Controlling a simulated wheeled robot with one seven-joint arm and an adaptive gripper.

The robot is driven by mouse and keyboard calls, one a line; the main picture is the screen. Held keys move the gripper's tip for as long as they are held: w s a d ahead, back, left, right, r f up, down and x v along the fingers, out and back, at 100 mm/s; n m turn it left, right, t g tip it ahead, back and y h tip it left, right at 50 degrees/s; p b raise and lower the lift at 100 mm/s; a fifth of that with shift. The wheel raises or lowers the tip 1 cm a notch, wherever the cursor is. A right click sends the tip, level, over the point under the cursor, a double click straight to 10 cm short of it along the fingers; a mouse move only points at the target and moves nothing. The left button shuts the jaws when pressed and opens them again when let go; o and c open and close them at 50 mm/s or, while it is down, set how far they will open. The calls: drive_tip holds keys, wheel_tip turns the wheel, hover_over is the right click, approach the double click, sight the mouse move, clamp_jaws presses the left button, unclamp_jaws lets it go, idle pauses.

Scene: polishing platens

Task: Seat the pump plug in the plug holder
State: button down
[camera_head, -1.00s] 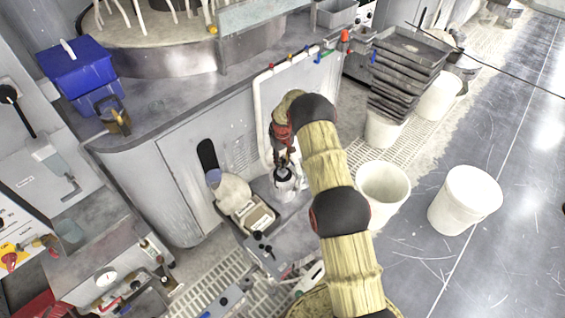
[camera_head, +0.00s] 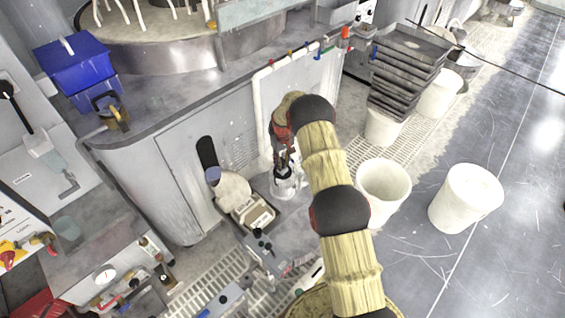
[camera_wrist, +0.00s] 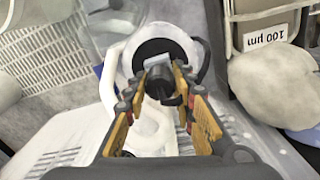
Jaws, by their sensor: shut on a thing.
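My gripper (camera_wrist: 160,98) is in the middle of the wrist view, with orange and black fingers. It is shut on a dark piece with a grey-blue top, which looks like the pump plug (camera_wrist: 158,72). Behind the plug is a white round body with a dark opening (camera_wrist: 116,62), perhaps the plug holder. The plug overlaps the opening in this view, and I cannot tell whether it is inside or only above it. In the head view my gripper (camera_head: 287,158) points down at this white and black body (camera_head: 285,190), beside the grey cabinet. The plug is too small to make out there.
A container labelled 100 µm (camera_wrist: 270,30) stands close on the right in the wrist view; a pale bottle (camera_head: 233,188) is near it in the head view. White buckets (camera_head: 390,183) and stacked dark trays (camera_head: 408,62) stand to the right. The cabinet wall (camera_head: 180,190) is left.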

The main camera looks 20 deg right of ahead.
sight(283, 161)
drive_tip(key=shift+f, duration=0.5)
drive_tip(key=c, duration=1.4)
unclamp_jaws()
wheel_tip(283, 161, up, 12)
